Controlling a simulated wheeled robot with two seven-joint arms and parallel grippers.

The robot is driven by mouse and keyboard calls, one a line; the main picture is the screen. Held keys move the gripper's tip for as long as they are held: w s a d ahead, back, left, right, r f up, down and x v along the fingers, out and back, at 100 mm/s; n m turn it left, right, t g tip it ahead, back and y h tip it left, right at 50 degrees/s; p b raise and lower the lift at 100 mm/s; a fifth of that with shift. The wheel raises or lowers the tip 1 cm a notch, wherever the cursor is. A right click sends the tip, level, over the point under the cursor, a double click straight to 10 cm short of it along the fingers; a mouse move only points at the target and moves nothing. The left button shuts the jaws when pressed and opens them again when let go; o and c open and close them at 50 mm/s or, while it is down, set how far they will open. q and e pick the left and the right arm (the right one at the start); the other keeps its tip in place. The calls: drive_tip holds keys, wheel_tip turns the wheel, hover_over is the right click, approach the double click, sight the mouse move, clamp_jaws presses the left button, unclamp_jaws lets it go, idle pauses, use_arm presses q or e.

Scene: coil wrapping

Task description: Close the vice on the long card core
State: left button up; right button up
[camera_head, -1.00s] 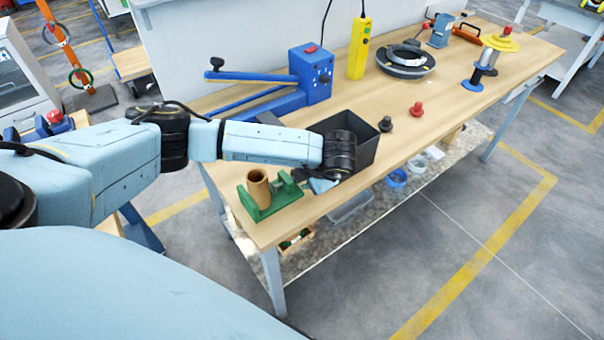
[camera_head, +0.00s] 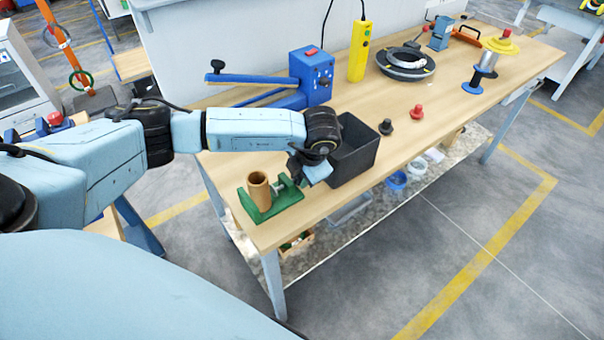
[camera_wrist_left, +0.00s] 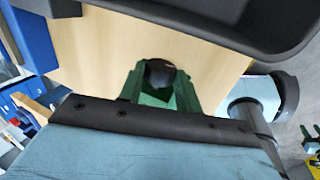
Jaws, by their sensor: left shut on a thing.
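The green vice (camera_head: 272,206) sits on the near left corner of the table. The long card core (camera_head: 258,188), a brown tube, stands upright in it at its left end. A gap shows between the core and the green jaw piece to its right. My left gripper (camera_head: 310,172) is at the vice's right end, where the handle is, and is shut. Its fingertips and what they hold are largely hidden. In the left wrist view the green vice (camera_wrist_left: 150,96) shows past my gripper, with a dark round part in its middle. My right gripper is not in view.
A black bin (camera_head: 355,152) stands close to the right of my left gripper. A blue machine with a lever (camera_head: 312,75) stands behind it. Black (camera_head: 386,127) and red (camera_head: 417,112) knobs lie further right. The table's front edge is close to the vice.

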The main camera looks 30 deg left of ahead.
use_arm(q)
drive_tip(key=shift+a+h, duration=0.1)
drive_tip(key=shift+h, duration=0.2)
drive_tip(key=h, duration=0.1)
drive_tip(key=g+h+b, duration=0.1)
drive_tip(key=shift+w+a+h, duration=0.15)
drive_tip(key=shift+a+h, duration=0.2)
drive_tip(key=shift+h, duration=0.05)
drive_tip(key=shift+g+h, duration=0.3)
drive_tip(key=shift+h, duration=0.1)
